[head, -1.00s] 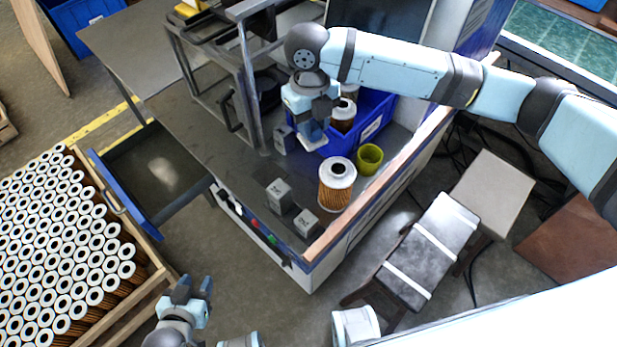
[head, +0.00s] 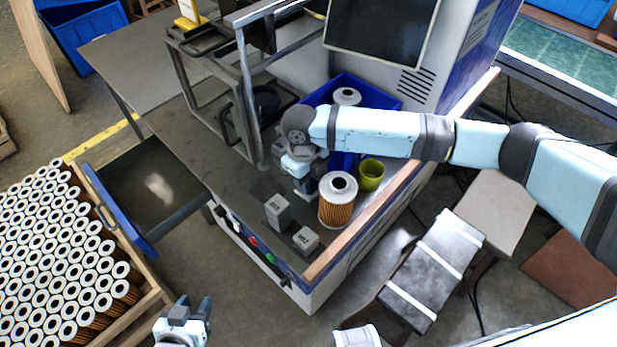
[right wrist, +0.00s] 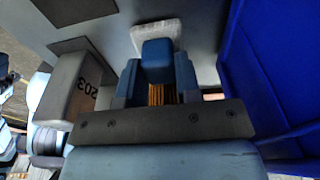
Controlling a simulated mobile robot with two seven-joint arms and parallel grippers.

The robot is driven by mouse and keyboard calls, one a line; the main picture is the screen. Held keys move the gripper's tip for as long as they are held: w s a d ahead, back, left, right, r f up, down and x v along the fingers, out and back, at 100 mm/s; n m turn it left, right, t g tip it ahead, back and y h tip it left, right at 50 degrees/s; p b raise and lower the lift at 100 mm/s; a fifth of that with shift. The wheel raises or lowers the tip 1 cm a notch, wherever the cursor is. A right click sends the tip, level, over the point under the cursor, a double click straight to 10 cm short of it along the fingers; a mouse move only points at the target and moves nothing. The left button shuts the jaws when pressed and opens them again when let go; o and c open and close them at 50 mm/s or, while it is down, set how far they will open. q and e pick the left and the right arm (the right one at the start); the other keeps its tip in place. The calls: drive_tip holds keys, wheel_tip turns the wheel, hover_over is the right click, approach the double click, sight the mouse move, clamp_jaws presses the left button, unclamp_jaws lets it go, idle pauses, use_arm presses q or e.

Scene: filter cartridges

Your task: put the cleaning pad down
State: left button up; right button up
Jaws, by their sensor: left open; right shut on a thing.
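The cleaning pad (right wrist: 158,34) is a pale grey-white slab at the fingertips of my right gripper (right wrist: 158,68) in the right wrist view. The gripper is shut on it. In the head view my right gripper (head: 300,178) is low over the workbench (head: 235,180), left of a filter cartridge (head: 337,208) and in front of the blue bin. The pad is mostly hidden there, and I cannot tell whether it touches the bench. My left gripper (head: 192,310) is open and empty at the bottom, away from the bench.
The blue bin (head: 385,98) holds a cartridge. A green cup (head: 370,172) stands beside the front cartridge. Grey numbered blocks (head: 278,211) stand near the bench's front edge; one block (right wrist: 75,92) is close to the right gripper. A metal frame (head: 250,110) rises behind. Bare bench lies to the left.

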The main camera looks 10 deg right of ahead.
drive_tip(key=shift+f, duration=0.15)
drive_tip(key=o, duration=1)
drive_tip(key=r, duration=0.8)
drive_tip(key=w+r, duration=0.1)
drive_tip(key=r, duration=0.3)
drive_tip(key=shift+w+a+r, duration=0.1)
drive_tip(key=shift+a+r, duration=0.05)
drive_tip(key=shift+a, duration=0.25)
